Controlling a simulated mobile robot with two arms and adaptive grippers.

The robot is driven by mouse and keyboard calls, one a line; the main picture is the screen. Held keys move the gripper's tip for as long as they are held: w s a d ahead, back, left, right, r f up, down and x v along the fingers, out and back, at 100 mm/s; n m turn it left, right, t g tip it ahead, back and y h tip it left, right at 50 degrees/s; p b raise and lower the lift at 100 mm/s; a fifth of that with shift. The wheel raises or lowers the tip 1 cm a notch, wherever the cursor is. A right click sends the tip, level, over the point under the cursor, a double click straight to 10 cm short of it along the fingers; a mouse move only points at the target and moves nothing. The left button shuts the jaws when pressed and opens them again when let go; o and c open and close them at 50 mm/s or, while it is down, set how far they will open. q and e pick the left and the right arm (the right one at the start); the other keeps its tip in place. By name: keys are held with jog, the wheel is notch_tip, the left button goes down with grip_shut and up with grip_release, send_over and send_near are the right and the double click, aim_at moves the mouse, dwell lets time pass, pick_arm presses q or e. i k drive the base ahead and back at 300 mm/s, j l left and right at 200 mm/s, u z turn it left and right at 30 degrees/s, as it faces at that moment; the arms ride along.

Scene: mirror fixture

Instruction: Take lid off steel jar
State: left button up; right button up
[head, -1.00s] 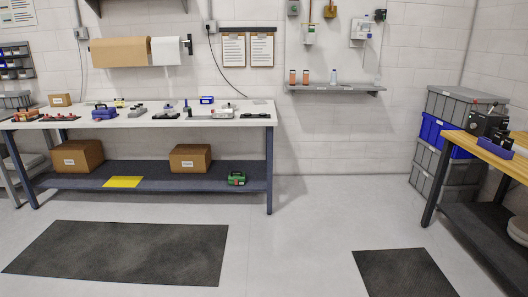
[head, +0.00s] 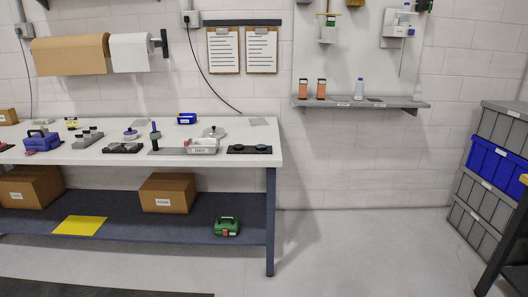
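A low grey metallic round piece with a knob on top (head: 214,131) sits near the back right of the white workbench (head: 250,131). It looks like a lid, perhaps on the steel jar, but it is too small to tell whether a jar body is under it. Another small round piece with a bluish edge (head: 131,134) stands further left on the bench. Neither of my grippers shows in the head view.
A labelled holder (head: 201,146), a dark plate (head: 249,149) and a blue box (head: 187,118) are on the bench. Cardboard boxes (head: 167,193) and a green case (head: 227,226) sit on the lower shelf. Bins (head: 498,158) stand at right. The floor (head: 370,245) between is clear.

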aim_at(213, 130)
jog(key=i+u, duration=0.2)
jog(key=i, duration=0.2)
jog(key=i+l+u, duration=0.15)
jog(key=i, duration=0.25)
jog(key=i+l+u, duration=0.2)
jog(key=i, duration=0.2)
